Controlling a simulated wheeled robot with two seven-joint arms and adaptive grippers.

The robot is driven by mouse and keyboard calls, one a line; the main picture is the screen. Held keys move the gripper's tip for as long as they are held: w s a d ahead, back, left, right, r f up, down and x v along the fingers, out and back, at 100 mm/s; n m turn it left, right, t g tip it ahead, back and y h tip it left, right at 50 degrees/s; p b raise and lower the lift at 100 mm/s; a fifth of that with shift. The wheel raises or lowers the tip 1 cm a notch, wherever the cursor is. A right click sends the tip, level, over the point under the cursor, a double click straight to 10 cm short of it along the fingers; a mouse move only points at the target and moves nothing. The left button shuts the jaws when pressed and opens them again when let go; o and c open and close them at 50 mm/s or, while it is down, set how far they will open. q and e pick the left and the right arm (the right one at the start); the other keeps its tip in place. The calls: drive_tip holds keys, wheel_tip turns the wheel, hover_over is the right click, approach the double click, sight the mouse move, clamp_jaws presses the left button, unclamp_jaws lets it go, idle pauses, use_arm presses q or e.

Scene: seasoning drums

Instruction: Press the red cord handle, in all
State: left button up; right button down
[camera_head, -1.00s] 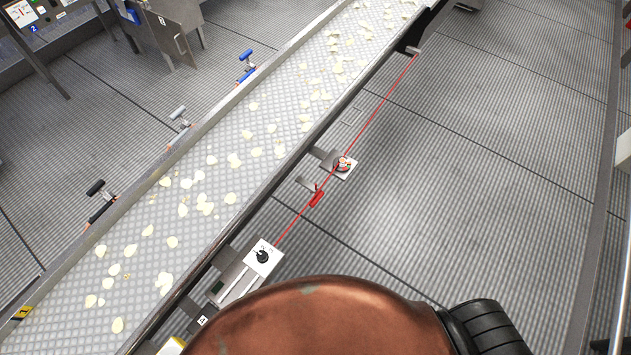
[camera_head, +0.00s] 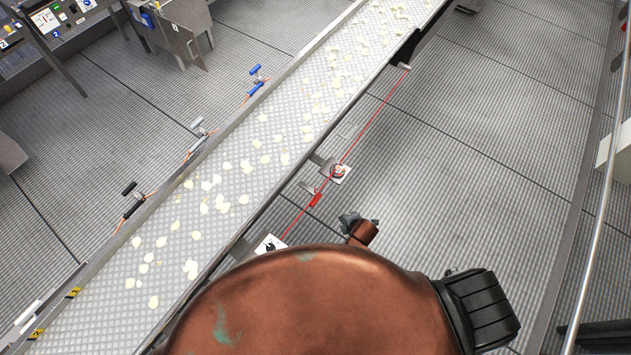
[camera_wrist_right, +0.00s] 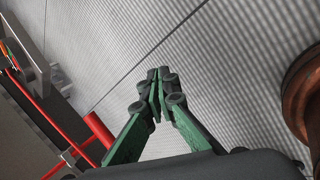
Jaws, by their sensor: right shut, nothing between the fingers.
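The red cord handle (camera_head: 316,200) hangs on a thin red cord (camera_head: 375,120) that runs along the right side of the conveyor. My right gripper (camera_head: 350,220) is to the right of the handle and a little nearer to me, apart from it, beside my copper-coloured body. In the right wrist view its green fingers (camera_wrist_right: 158,78) meet at the tips, shut and empty. There a thick red piece, seemingly the handle (camera_wrist_right: 99,131), shows left of the fingers, with the cord (camera_wrist_right: 40,113) beyond it. My left gripper is not in view.
The conveyor belt (camera_head: 235,172) carries scattered pale chips. A small switch plate (camera_head: 340,173) sits just beyond the handle, and a box with a black knob (camera_head: 270,244) is nearer to me. Ribbed floor (camera_head: 460,160) is open to the right; a metal rail (camera_head: 600,200) stands at far right.

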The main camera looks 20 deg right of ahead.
use_arm(q)
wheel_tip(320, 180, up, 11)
drive_tip(key=p, duration=0.9)
use_arm(e)
drive_tip(key=w+a+r+n, duration=0.3)
drive_tip(key=r, duration=0.6)
drive_tip(key=w+a+r+n+t+y, duration=0.1)
drive_tip(key=w+a+r+n, duration=0.2)
drive_tip(key=r, duration=0.6)
drive_tip(key=w+a+r+n+t, duration=0.1)
drive_tip(key=w+a+r+n, duration=0.2)
drive_tip(key=r, duration=0.6)
drive_tip(key=shift+w+a+n, duration=0.15)
drive_tip(key=shift+w+n, duration=0.15)
drive_tip(key=shift+w, duration=0.2)
drive_tip(key=shift+f, duration=0.15)
use_arm(q)
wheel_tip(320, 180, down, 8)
drive_tip(key=b, duration=0.8)
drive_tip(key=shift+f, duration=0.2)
use_arm(e)
wheel_tip(320, 180, down, 9)
drive_tip(key=shift+r, duration=0.2)
drive_tip(key=shift+f, duration=0.15)
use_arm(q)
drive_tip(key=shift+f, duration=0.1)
use_arm(e)
drive_tip(key=shift+f, duration=0.3)
